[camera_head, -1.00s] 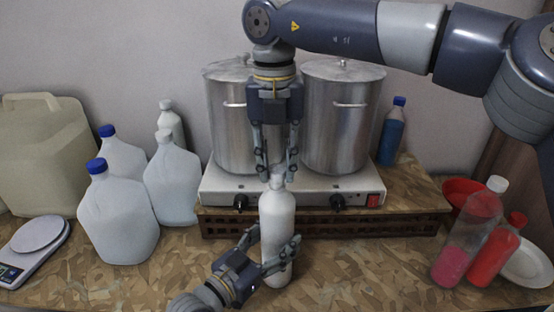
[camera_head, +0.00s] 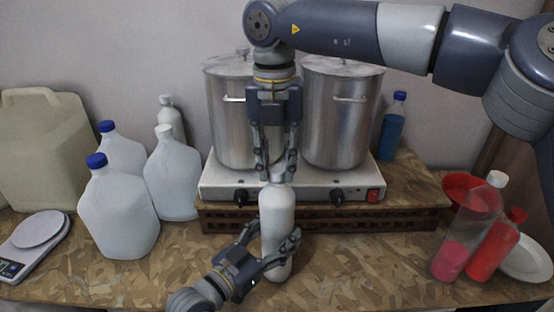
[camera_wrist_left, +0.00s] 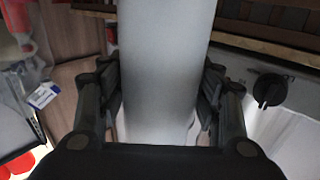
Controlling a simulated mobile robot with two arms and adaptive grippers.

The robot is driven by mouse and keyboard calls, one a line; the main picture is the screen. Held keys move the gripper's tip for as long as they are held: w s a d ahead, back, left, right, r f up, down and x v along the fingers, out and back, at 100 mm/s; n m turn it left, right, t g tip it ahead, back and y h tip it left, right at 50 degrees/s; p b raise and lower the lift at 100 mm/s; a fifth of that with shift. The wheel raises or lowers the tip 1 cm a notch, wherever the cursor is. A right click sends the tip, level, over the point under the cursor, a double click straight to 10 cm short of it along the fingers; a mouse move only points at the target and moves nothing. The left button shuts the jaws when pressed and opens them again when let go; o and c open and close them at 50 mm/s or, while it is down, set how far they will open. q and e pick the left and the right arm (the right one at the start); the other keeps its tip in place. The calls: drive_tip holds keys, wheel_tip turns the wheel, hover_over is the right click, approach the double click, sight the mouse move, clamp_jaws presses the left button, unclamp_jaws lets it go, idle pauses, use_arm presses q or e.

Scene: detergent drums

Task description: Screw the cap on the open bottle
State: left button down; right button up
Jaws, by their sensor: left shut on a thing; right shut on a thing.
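A white bottle (camera_head: 277,225) stands upright on the table in front of the hot plate. My left gripper (camera_head: 281,256) is shut around its lower body; in the left wrist view the bottle (camera_wrist_left: 163,65) fills the space between the fingers (camera_wrist_left: 160,108). My right gripper (camera_head: 276,178) points straight down over the bottle, its fingertips shut on the white cap (camera_head: 277,178) at the bottle's neck. The fingers partly hide the cap, so I cannot tell how far it sits on the thread.
A two-burner hot plate (camera_head: 222,186) with two steel pots stands close behind the bottle. White jugs (camera_head: 119,213) and a scale (camera_head: 31,247) are at left. A pink bottle (camera_head: 455,256), a red bottle (camera_head: 490,253) and a plate (camera_head: 530,262) are at right.

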drive_tip(key=m, duration=0.6)
drive_tip(key=shift+m, duration=0.3)
drive_tip(key=m, duration=1.2)
drive_tip(key=shift+m, duration=1.3)
drive_tip(key=shift+s+a+f+m, duration=0.2)
drive_tip(key=shift+s+m, duration=0.1)
drive_tip(key=shift+m, duration=0.7)
drive_tip(key=shift+d+m, duration=0.1)
drive_tip(key=shift+m, duration=0.5)
drive_tip(key=shift+w+d+r+m, duration=0.1)
drive_tip(key=shift+w+r+m, duration=0.1)
drive_tip(key=shift+m, duration=0.1)
drive_tip(key=o, duration=0.6)
